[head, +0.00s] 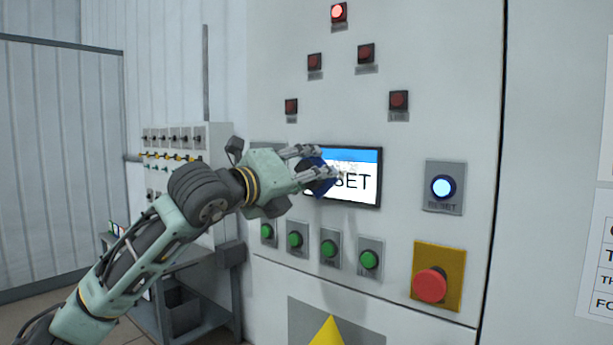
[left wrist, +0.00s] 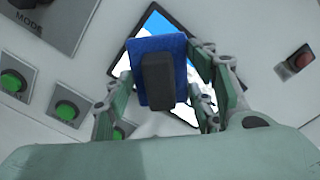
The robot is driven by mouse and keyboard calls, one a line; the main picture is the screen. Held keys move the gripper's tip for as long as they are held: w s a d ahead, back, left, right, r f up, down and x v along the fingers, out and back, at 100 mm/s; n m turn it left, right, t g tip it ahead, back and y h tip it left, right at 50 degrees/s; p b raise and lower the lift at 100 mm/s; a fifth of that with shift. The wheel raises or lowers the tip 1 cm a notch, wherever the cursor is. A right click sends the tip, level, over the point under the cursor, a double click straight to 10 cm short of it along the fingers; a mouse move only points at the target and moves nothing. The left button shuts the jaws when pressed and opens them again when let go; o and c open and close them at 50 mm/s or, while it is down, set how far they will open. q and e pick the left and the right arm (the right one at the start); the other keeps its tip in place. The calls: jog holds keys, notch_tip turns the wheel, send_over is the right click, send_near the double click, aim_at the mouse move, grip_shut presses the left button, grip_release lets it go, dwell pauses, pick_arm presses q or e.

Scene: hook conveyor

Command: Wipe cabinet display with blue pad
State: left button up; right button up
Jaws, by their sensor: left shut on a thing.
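The cabinet display (head: 358,176) has a blue top band and a white field with black letters ending in "SET". My left gripper (head: 318,170) is in front of its left half and covers part of the text. It is shut on the blue pad (head: 320,178). In the left wrist view the pad (left wrist: 158,50) is a blue block with a dark handle between the fingers (left wrist: 160,85), and the display (left wrist: 158,24) shows behind it. I cannot tell if the pad touches the screen. My right gripper is in neither view.
Green buttons (head: 329,249) line the cabinet below the display. A lit blue reset button (head: 442,187) and a red emergency button (head: 430,285) are to the right. Red indicator lamps (head: 366,53) are above. A grey bench (head: 200,272) stands behind my left arm.

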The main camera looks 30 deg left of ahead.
pick_arm(q)
jog(key=shift+w, duration=0.8)
jog(key=shift+d, duration=0.1)
